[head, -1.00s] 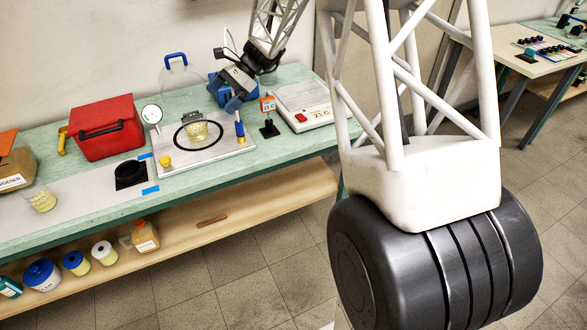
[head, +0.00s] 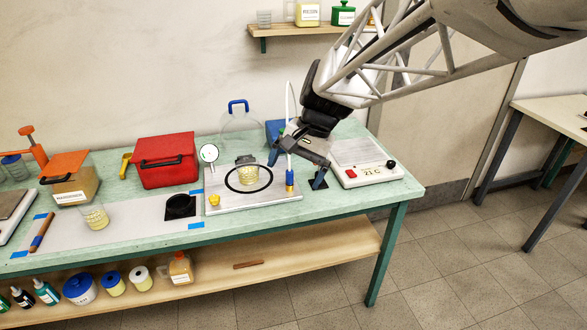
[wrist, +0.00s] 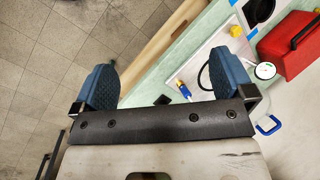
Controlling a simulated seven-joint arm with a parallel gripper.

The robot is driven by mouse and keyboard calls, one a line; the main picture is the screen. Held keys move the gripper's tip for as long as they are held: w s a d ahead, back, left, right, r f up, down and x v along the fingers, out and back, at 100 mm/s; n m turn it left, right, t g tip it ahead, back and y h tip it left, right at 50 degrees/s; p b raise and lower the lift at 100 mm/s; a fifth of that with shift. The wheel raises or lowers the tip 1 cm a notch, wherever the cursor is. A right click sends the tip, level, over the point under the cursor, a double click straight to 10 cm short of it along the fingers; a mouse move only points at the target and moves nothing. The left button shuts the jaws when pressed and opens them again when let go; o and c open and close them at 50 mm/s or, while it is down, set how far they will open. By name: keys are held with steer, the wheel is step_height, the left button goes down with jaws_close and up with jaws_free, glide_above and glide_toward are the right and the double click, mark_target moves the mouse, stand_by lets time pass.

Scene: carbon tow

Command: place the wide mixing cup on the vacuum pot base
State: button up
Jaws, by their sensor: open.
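The vacuum pot base (head: 225,204) is a flat pale plate with a black ring on the green bench. A clear cup with yellowish contents (head: 248,175) appears upright on it, inside the ring; something grey shows at its top. A similar cup (head: 95,217) stands on the grey strip at the left. I cannot tell for sure which is the wide mixing cup. My gripper (head: 297,165) is open with blue fingers, above the right end of the base, apart from both cups. In the wrist view my gripper (wrist: 168,78) has nothing between its fingers.
A blue-and-yellow upright piece (head: 289,180) stands at the base's right end, close to my fingers. A clear dome with a blue handle (head: 238,108) is behind. A scale-like device (head: 365,172) is right, a red box (head: 166,162) left. A black round holder (head: 180,207) sits between.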

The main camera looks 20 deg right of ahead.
steer(key=s+d+n+t+h, duration=0.2)
steer(key=s+n, duration=0.4)
steer(key=s, duration=1.3)
steer(key=shift+d+f+t+h, duration=0.3)
steer(key=shift+d+t+h, duration=0.15)
steer(key=shift+h, duration=0.85)
